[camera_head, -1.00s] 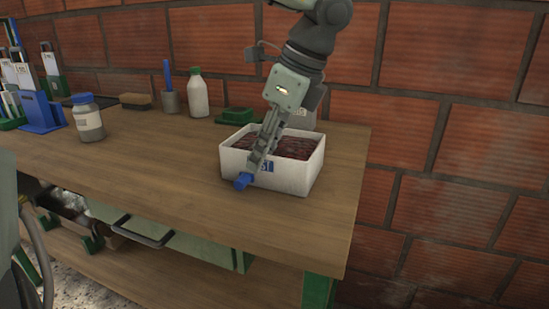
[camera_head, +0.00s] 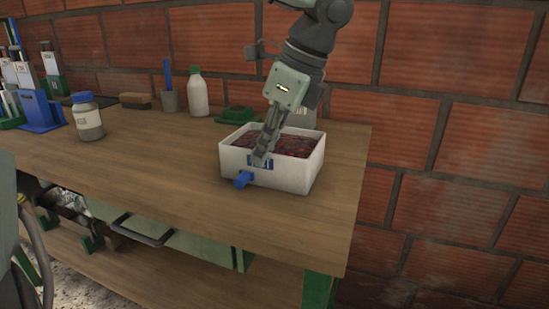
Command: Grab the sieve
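A white box (camera_head: 305,175) with a dark red, grainy fill (camera_head: 295,144) stands near the right end of the wooden bench. A blue handle-like piece (camera_head: 243,179) sticks out low at its front left. I cannot tell whether this piece belongs to a sieve; no sieve shows clearly. My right gripper is not in view.
A labelled jar (camera_head: 87,117), a brush (camera_head: 135,99), a grey cup (camera_head: 170,100) with a blue stick, a white bottle (camera_head: 198,96) and a green item (camera_head: 238,115) stand at the back left. A brick wall (camera_head: 440,130) is behind. The bench front (camera_head: 180,185) is clear.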

